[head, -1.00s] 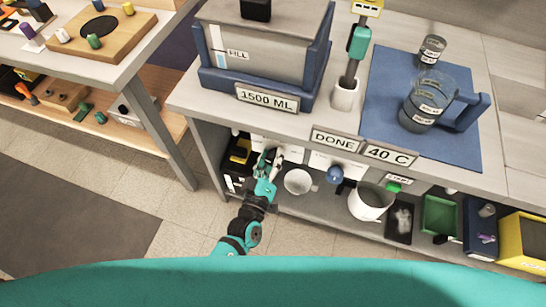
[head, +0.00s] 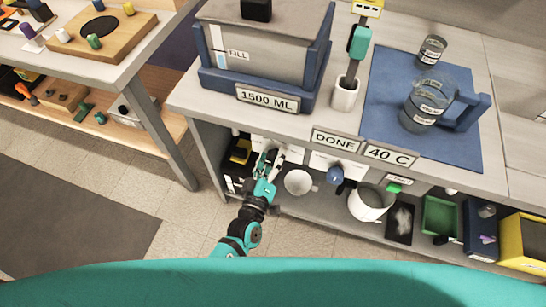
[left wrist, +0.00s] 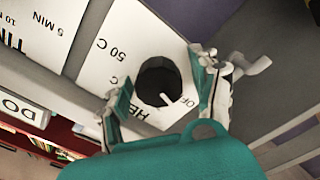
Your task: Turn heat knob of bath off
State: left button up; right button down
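The heat knob (left wrist: 158,82) is black and round with a short white pointer mark. It sits on a white panel (left wrist: 95,75) printed with "50 C", "OFF" and a partly hidden word starting "HE". The pointer is at the knob's lower right in the left wrist view, near the "OFF" print; its exact setting is unclear. My left gripper (left wrist: 163,70) is open, its fingers on either side of the knob; contact cannot be told. In the head view my left gripper (head: 268,163) is at the bench front under the "1500 ML" sign and hides the knob. My right gripper is not in view.
The bath tank (head: 265,55) stands on the bench above. A blue knob (head: 335,174) is to the right of my gripper. A white mug (head: 298,182) and a white pot (head: 368,204) are on the lower shelf. A table leg (head: 165,140) stands to the left.

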pick_arm(q)
jog(key=v, duration=1.2)
dwell(0.4)
jog(key=s+a+f+m+g+y+p, duration=0.1)
jog(key=s+a+f+m+g, duration=0.15)
jog(key=f, duration=0.55)
jog(key=s+a+f+m+g+p, duration=0.1)
jog(key=s+a+f+m+g, duration=0.15)
jog(key=f, duration=0.55)
jog(key=s+a+f+m+g+y, duration=0.1)
jog(key=s+a+f+m+g, duration=0.2)
jog(key=f, duration=0.5)
jog(key=s+a+f+m+g+y+p, duration=0.1)
jog(key=s+a+f+g, duration=0.3)
jog(key=s, duration=0.6)
jog(key=s+a+f+g+y, duration=0.2)
jog(key=s+a+f+g, duration=0.2)
jog(key=s+a+f, duration=0.3)
jog(key=s, duration=0.3)
jog(key=shift+a+m+y+p, duration=0.3)
jog(key=shift+m+p, duration=0.1)
